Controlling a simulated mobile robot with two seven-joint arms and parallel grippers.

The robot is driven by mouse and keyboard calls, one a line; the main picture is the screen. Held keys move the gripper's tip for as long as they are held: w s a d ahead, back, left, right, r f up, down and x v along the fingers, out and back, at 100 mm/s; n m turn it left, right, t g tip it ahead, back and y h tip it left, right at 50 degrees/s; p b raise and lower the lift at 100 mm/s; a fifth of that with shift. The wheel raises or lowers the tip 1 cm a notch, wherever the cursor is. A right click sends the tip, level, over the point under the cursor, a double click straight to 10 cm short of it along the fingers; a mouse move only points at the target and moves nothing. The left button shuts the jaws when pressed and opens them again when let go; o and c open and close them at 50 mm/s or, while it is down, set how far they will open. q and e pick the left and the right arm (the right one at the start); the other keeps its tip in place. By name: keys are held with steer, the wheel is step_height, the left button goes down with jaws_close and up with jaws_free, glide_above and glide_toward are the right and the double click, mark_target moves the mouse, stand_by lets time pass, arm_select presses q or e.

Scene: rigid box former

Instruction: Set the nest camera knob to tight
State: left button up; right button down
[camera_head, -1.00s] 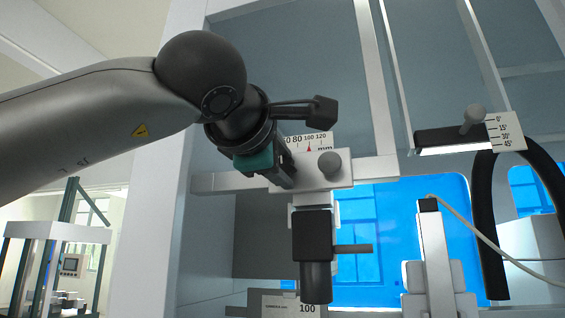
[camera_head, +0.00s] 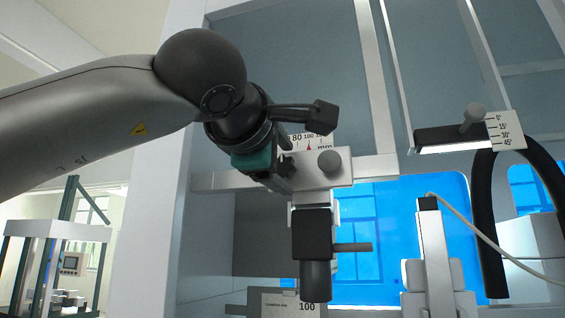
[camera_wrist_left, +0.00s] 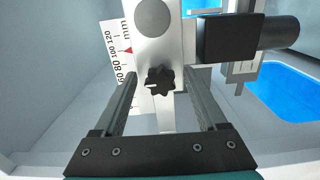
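The nest camera, a black block with a cylindrical lens (camera_head: 315,280), hangs below a pale carriage plate (camera_head: 311,178). In the left wrist view the camera body (camera_wrist_left: 228,38) is at upper right. A black lobed knob (camera_wrist_left: 160,80) with a small white mark sits on the plate's lower part; it cannot be made out in the head view. My left gripper (camera_head: 284,178) is at the plate's left end. In the left wrist view its open fingers (camera_wrist_left: 160,98) stand either side of the knob, with gaps visible. My right gripper is not in view.
A mm scale (camera_head: 300,140) with a red pointer is behind the plate. A grey round knob (camera_head: 330,163) projects from the plate near my gripper. An angle scale (camera_head: 505,131) and a black curved bracket (camera_head: 483,220) are at right. A thin cable (camera_head: 480,238) hangs there.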

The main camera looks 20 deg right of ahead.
arm_select(q)
steer(key=b+v, duration=0.4)
steer(key=v, duration=1.1)
steer(key=shift+b, duration=0.3)
steer(key=shift+a, duration=0.15)
